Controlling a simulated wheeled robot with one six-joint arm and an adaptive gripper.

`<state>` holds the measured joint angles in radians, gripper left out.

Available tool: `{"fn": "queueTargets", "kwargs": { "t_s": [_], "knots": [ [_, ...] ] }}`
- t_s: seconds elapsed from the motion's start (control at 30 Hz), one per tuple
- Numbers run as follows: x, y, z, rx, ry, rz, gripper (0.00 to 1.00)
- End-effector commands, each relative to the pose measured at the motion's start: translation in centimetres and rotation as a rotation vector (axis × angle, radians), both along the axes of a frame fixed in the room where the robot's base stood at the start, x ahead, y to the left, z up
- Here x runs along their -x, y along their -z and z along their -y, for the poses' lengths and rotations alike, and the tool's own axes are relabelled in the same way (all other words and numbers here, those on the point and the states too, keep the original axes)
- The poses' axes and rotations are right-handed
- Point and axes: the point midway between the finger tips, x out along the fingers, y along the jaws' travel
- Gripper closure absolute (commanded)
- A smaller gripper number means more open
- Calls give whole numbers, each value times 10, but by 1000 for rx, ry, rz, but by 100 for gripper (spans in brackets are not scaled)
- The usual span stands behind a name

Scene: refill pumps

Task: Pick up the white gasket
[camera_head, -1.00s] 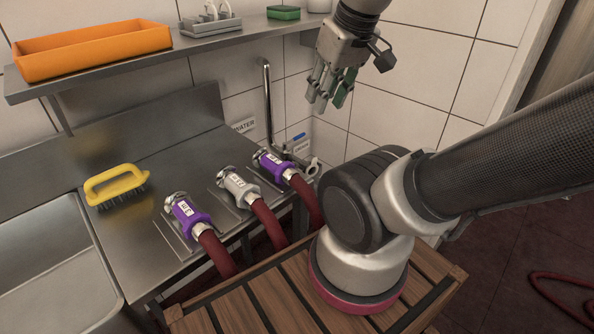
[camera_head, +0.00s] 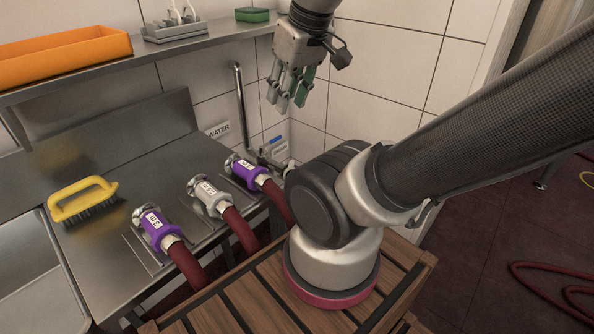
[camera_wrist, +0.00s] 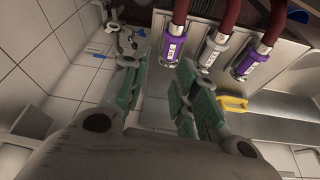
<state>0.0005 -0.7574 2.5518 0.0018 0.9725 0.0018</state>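I cannot make out a white gasket in either view. My gripper (camera_head: 288,104) is in the air in front of the tiled wall, to the right of the shelf, fingers pointing down. In the wrist view my gripper (camera_wrist: 155,100) has its green-padded fingers apart, with nothing between them.
Three hose couplings, purple (camera_head: 156,228), grey (camera_head: 208,196) and purple (camera_head: 247,171), lie on the steel counter (camera_head: 105,235) beside a yellow brush (camera_head: 82,201). The shelf holds an orange bin (camera_head: 65,58), a grey holder (camera_head: 178,31) and a green sponge (camera_head: 252,15).

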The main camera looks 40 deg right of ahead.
Motion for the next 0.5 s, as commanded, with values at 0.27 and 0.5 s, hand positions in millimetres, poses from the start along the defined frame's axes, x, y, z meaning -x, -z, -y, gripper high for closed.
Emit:
{"fn": "queueTargets", "kwargs": {
  "t_s": [0.27, 0.5],
  "knots": [
    [0, 4, 4, -1, 21, -21, 71],
    [-1, 13, 8, -1, 41, -65, 71]
  ]
}}
